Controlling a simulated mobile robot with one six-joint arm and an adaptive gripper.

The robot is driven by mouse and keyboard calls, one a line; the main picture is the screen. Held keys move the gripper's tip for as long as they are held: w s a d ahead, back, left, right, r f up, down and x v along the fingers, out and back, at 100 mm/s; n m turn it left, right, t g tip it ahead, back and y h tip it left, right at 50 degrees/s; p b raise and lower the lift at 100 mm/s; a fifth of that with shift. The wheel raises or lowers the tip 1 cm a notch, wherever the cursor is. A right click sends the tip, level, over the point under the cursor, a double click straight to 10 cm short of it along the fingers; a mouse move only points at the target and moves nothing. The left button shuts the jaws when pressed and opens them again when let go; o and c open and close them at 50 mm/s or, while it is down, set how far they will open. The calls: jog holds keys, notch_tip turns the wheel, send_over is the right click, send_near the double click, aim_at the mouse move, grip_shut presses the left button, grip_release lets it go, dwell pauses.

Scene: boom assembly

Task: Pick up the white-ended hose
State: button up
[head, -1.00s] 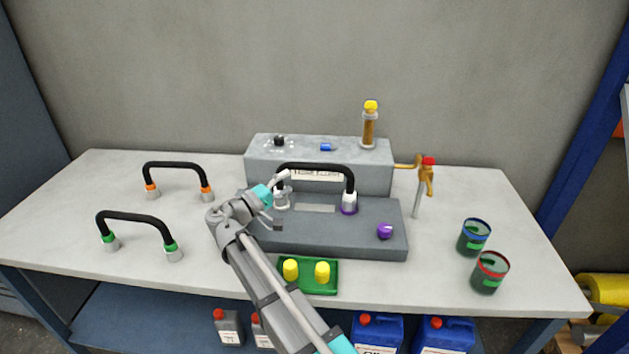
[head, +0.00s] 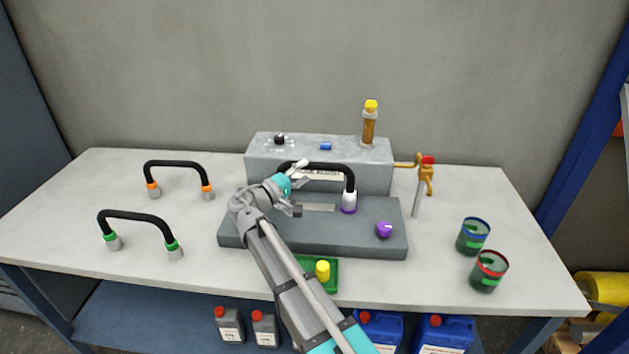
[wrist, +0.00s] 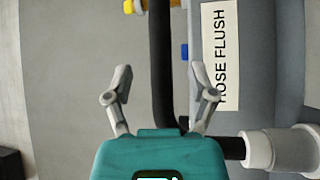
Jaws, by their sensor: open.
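The white-ended hose (head: 325,166) is a black arch standing on the grey machine. Its right white end (head: 349,201) sits over a purple ring; its left end is hidden behind my gripper. My gripper (head: 303,187) is open and empty at the left part of the arch. In the wrist view, the black hose (wrist: 161,60) runs between the two open fingers of my gripper (wrist: 160,78), then bends right near the palm to a white end (wrist: 282,150). I cannot tell whether the fingers are level with the hose or short of it.
The grey machine (head: 270,240) carries a purple knob (head: 384,229) and a labelled back block (head: 262,158). Orange-ended (head: 177,164) and green-ended (head: 135,215) hoses stand left. A green tray (head: 331,287), an orange tap (head: 427,178) and two cups (head: 474,236) stand nearby.

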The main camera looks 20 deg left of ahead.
aim_at(315, 169)
jog(key=shift+x, duration=2.15)
jog(key=shift+s+d, duration=0.1)
jog(key=shift+d, duration=0.05)
grip_shut()
